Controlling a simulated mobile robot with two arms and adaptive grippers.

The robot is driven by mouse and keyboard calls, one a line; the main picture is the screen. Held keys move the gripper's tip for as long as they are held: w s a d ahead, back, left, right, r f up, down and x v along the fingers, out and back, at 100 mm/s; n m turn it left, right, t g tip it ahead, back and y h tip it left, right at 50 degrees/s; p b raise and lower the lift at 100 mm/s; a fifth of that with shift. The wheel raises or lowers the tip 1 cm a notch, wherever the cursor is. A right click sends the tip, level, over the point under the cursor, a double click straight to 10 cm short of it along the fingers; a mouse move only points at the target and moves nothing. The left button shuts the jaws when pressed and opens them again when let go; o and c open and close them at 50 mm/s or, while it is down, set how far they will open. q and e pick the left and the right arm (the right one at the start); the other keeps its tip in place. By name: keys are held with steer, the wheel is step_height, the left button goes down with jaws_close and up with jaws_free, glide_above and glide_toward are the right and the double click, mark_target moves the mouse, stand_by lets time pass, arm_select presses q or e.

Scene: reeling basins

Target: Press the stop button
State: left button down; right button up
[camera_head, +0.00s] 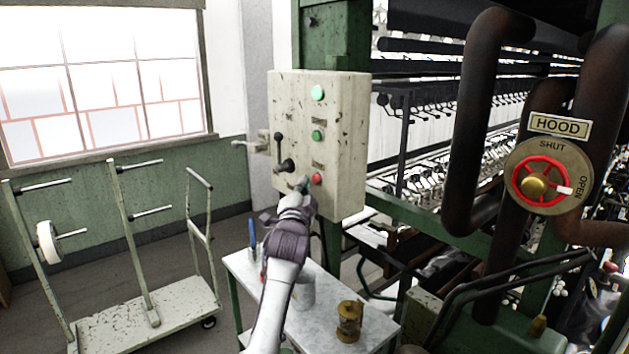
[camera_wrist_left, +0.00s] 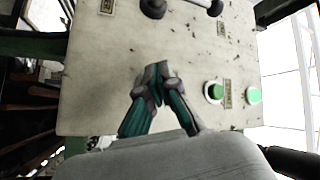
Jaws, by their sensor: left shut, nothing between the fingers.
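The red stop button (camera_head: 317,179) is the lowest in a column on the front of the cream control box (camera_head: 344,110). A green button (camera_head: 317,135) and a lit green lamp (camera_head: 318,93) sit above it. My left gripper (camera_head: 303,184) is shut and empty, its tips just left of the red button in the head view. In the left wrist view the closed fingertips (camera_wrist_left: 158,70) are in front of the box panel (camera_wrist_left: 115,65); the green button (camera_wrist_left: 214,91) shows to their right. The red button does not show there. I cannot tell whether the tips touch the panel.
A black lever (camera_head: 279,146) and a black knob (camera_head: 287,166) are on the box left of the buttons. A small table (camera_head: 375,330) with a brass lantern (camera_head: 349,320) stands below. A red valve wheel (camera_head: 541,185) is at right, a cart (camera_head: 165,318) at left.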

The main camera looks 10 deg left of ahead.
stand_by(0.3)
arm_select(q)
steer(key=shift+w+d+b, duration=0.3)
steer(key=shift+w+b, duration=0.05)
steer(key=shift+b, duration=0.1)
steer(key=shift+w+d+b, duration=0.25)
steer(key=shift+w+b, duration=0.1)
steer(key=shift+b, duration=0.25)
stand_by(0.6)
steer(key=shift+r, duration=0.1)
steer(key=shift+s+a+p, duration=0.5)
steer(key=shift+s+p, duration=0.2)
steer(key=shift+p, duration=0.3)
